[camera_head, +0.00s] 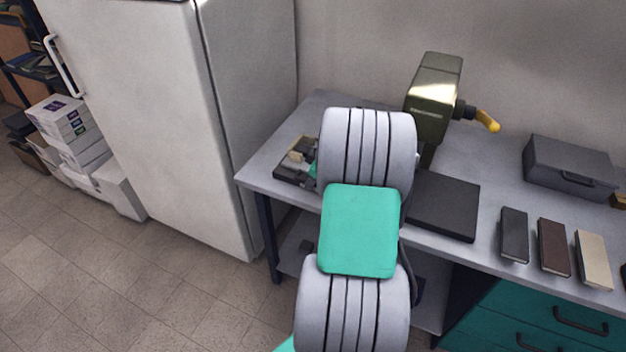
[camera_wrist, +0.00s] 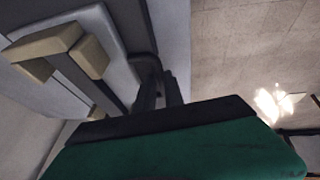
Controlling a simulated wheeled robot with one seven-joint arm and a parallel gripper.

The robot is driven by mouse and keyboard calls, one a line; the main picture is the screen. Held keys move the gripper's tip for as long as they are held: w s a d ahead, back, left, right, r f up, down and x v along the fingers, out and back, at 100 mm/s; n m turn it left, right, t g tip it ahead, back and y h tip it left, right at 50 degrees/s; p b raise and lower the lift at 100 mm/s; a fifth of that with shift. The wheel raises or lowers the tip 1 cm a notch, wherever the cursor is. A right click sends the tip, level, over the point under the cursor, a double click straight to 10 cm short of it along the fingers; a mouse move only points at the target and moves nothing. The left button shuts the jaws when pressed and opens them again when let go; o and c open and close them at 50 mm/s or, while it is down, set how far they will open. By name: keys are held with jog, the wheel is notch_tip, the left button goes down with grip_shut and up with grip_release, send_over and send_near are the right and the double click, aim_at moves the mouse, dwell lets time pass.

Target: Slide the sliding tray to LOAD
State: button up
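A dark fixture with small beige parts (camera_head: 297,156) sits at the left end of the grey workbench, partly hidden by my arm; it may be the sliding tray. In the wrist view, beige blocks (camera_wrist: 48,44) stand on a dark and light grey piece at the upper left. I cannot read a LOAD mark in either view. My gripper (camera_wrist: 160,84) shows two dark fingers close together, near a dark rounded part beside the grey piece. Whether they touch or hold it is unclear. In the head view the fingers are hidden behind my arm.
An olive machine with a yellow handle (camera_head: 486,121) stands behind my arm. A black slab (camera_head: 443,206), several flat blocks (camera_head: 514,236) and a grey case (camera_head: 571,167) lie on the bench (camera_head: 487,140). A white fridge (camera_head: 135,90) stands left of the bench.

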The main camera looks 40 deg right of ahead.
jog(key=o, duration=0.4)
jog(key=shift+w+a, duration=0.1)
jog(key=shift+w, duration=0.05)
jog(key=shift+o, duration=0.2)
jog(key=shift+r, duration=0.4)
jog(key=v, duration=0.7)
jog(key=shift+b, duration=0.35)
